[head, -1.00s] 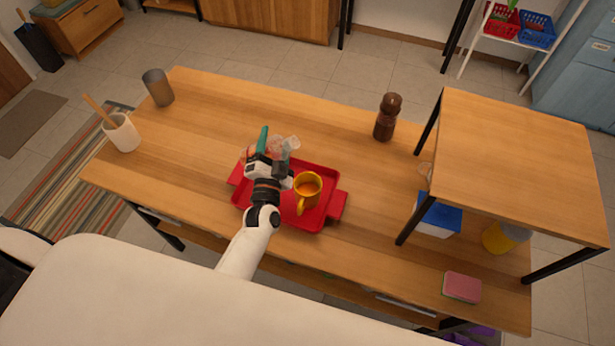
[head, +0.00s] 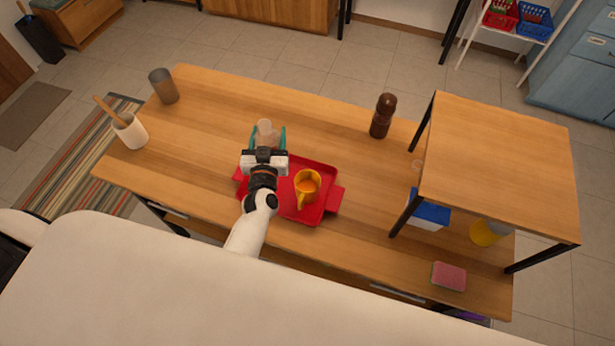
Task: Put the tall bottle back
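My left gripper (head: 267,136) is over the table's middle, at the back left edge of the red tray. Its teal fingers stand on both sides of a clear, faintly pinkish bottle (head: 265,128), and it looks shut on it. The bottle's lower part is partly hidden by the gripper, so I cannot tell whether it touches anything below. A tall dark brown bottle-like dispenser (head: 382,116) stands upright at the table's back, right of the gripper and apart from it. My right gripper is not in view.
A raised wooden shelf (head: 500,165) stands at right, with a blue-white box (head: 428,212) and yellow container (head: 486,233) beneath. A pink sponge (head: 449,276), grey cylinder (head: 163,86) and white cup (head: 130,131) stand near the ends.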

